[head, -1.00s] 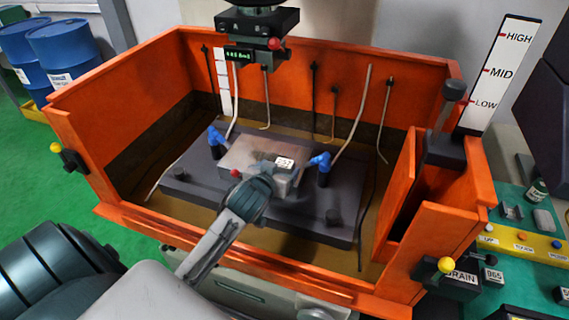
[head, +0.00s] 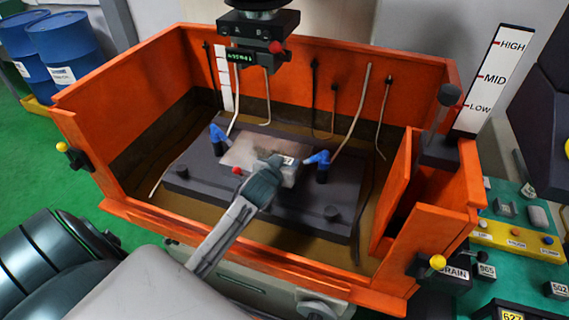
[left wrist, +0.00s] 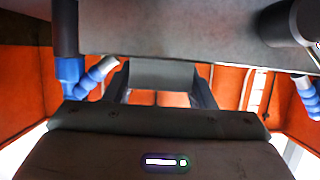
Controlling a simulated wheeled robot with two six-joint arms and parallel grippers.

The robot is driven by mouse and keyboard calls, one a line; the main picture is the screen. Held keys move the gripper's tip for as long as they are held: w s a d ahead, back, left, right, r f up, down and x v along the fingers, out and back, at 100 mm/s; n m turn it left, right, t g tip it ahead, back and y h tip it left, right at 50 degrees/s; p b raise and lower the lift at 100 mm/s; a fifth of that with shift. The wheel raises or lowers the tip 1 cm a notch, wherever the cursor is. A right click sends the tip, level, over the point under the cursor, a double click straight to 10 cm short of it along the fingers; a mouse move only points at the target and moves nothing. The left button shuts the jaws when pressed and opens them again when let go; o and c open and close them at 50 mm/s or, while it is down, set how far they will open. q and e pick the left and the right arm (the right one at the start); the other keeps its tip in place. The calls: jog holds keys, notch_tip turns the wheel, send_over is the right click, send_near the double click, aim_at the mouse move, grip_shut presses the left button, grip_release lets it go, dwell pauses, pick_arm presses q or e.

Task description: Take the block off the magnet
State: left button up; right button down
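The block (head: 249,151), pale grey metal with a small white label, lies on the dark flat magnet (head: 200,181) inside the orange tank. A red knob (head: 237,170) shows at its front left. My left gripper (head: 270,170) is over the block's front right part and hides some of it. In the left wrist view, the fingers (left wrist: 161,82) stand apart, with a grey piece between them just against a wide grey slab. I cannot tell whether they touch that piece. My right gripper is in neither view.
Blue nozzles (head: 217,135) and (head: 321,160) stand on either side of the block. The dark machine head (head: 258,40) hangs above the back of the tank. The tank's front wall (head: 300,262) passes below my left arm.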

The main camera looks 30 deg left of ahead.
pick_arm(q)
jog(key=shift+c, duration=1.2)
jog(key=shift+r, duration=0.2)
